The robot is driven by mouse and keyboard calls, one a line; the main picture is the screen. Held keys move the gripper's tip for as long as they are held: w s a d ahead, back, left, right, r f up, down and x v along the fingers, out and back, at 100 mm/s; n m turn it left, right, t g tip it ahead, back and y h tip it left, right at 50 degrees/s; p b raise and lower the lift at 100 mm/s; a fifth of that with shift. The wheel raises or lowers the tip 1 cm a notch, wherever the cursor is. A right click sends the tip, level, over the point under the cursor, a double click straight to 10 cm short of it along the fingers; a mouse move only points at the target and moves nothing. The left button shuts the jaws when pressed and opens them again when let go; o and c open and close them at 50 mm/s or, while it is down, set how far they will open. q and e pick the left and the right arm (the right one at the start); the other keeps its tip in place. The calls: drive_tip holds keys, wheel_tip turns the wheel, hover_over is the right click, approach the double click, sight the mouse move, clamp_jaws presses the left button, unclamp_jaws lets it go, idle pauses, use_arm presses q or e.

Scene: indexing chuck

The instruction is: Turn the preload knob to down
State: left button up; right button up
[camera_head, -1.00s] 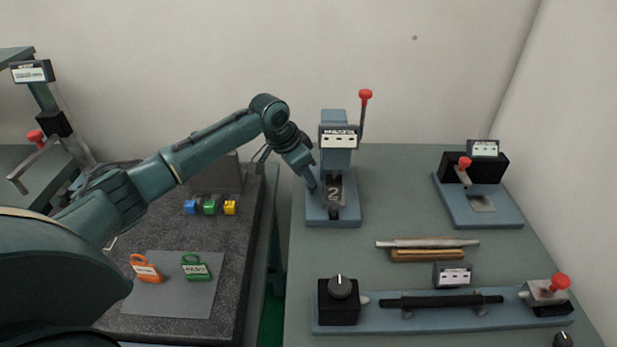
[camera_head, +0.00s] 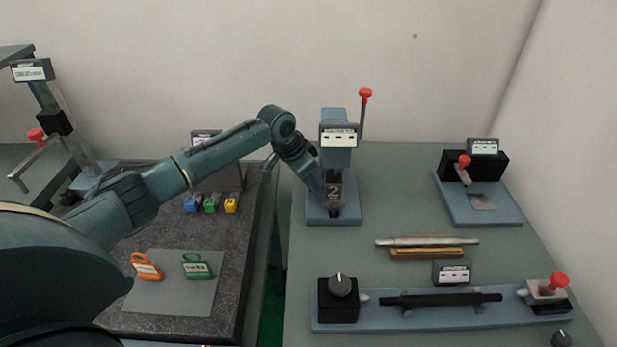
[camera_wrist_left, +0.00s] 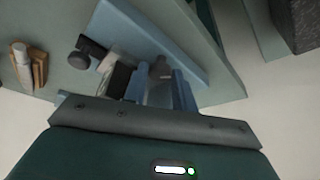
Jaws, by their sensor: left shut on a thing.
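My left gripper (camera_head: 322,188) reaches into the blue press-like fixture (camera_head: 338,120) and is shut on a small grey part (camera_wrist_left: 160,72) at its left side. In the left wrist view the two blue fingers stand on either side of this part. A plate marked "2" (camera_head: 333,191) sits just right of the fingers. A black knob with a white mark (camera_head: 340,286) stands on the black block of the front fixture, away from the gripper. Another dark knob (camera_head: 562,339) is at the lower right edge. I cannot tell which knob is the preload knob. My right gripper is not in view.
A red-topped lever (camera_head: 365,94) rises beside the fixture. A black rod (camera_head: 440,299) lies across the front fixture. A blue-based device (camera_head: 478,205) stands at the right.

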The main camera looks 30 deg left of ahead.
use_arm(q)
drive_tip(key=shift+m, duration=0.4)
drive_tip(key=m, duration=0.1)
drive_tip(key=m+h, duration=0.1)
drive_tip(key=shift+w+a+m+g, duration=0.1)
drive_tip(key=shift+w+m+g, duration=0.1)
drive_tip(key=shift+m+g, duration=0.15)
drive_tip(key=m+g+b, duration=0.1)
drive_tip(key=m, duration=0.1)
drive_tip(key=shift+w+m+h+b, duration=0.1)
drive_tip(key=shift+m+h+b, duration=0.2)
drive_tip(key=shift+m+h, duration=0.1)
drive_tip(key=shift+a+m+g+b, duration=0.1)
drive_tip(key=shift+m+g+b, duration=0.15)
drive_tip(key=shift+m+b, duration=0.45)
drive_tip(key=shift+w+m+g+b, duration=0.15)
drive_tip(key=shift+m+g+b, duration=0.35)
drive_tip(key=shift+m, duration=1.05)
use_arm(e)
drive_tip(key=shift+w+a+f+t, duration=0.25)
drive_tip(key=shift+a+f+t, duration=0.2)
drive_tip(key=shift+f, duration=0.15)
use_arm(q)
drive_tip(key=shift+r+b, duration=0.1)
drive_tip(key=shift+b, duration=0.2)
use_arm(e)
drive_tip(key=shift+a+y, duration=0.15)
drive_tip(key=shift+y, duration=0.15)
